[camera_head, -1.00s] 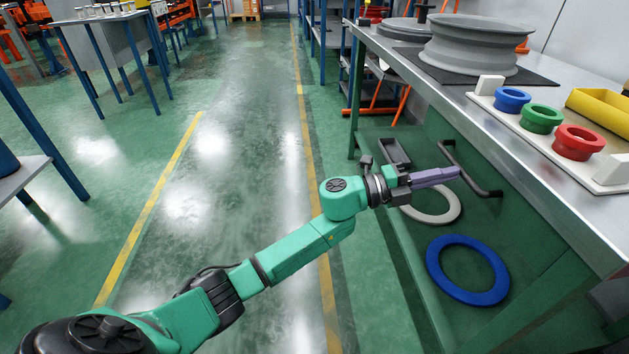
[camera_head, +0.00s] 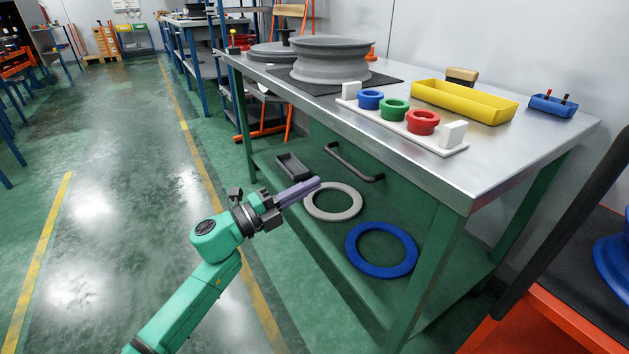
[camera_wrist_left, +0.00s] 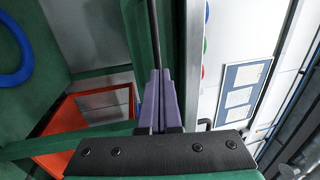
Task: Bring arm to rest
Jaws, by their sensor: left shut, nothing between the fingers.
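My left arm comes in from the bottom left of the head view, green with a black wrist. Its gripper (camera_head: 316,183) has purple fingers that lie together, shut and empty. The fingers point right, in front of the workbench's open side and below its top. In the left wrist view the purple fingers (camera_wrist_left: 160,75) also lie against each other, with a green bench part and a dark bar close by. Whether they touch the bench cannot be told. My right gripper is in neither view.
The steel workbench (camera_head: 480,168) holds a grey wheel (camera_head: 332,62), a white rack with blue, green and red rings (camera_head: 423,122), and a yellow tray (camera_head: 465,113). Grey (camera_head: 347,213) and blue (camera_head: 403,272) rings lie on its lower shelf. Floor to the left is clear.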

